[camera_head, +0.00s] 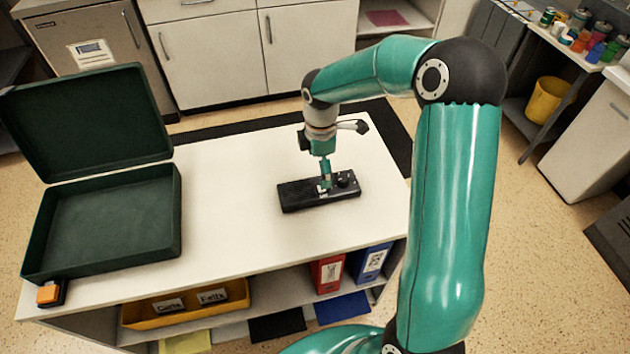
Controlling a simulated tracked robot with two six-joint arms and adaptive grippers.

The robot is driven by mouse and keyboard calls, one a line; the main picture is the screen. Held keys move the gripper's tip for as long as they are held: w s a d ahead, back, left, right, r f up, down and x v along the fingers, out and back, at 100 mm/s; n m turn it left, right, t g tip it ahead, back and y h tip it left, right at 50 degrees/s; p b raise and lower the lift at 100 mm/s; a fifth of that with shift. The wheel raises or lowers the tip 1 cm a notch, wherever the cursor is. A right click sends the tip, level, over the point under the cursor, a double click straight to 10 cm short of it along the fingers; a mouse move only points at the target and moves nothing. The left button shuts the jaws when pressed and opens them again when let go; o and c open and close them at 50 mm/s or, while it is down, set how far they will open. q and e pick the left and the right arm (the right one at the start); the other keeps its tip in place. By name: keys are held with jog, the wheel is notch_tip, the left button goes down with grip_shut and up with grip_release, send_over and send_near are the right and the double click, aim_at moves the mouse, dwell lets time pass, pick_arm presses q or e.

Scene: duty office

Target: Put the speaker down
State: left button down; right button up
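The speaker appears to be the long, flat black device (300,196) at the right part of the white table, with a dark round knob-like part near its right end. My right gripper (325,184) points straight down at the middle of it. Its fingers look close together and seem to be shut on the device; the grip itself is small and partly hidden. The device lies level, at or very near the table top; I cannot tell if a thin gap is left under it. My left gripper is not in view.
An open dark green case (110,225) stands on the left of the white table (235,215). A small orange and black item (48,293) is at the front left corner. The table between case and speaker is clear. A shelf below holds a yellow tray (190,303) and binders (327,274).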

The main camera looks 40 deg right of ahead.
aim_at(319, 186)
jog(key=shift+r, duration=2.15)
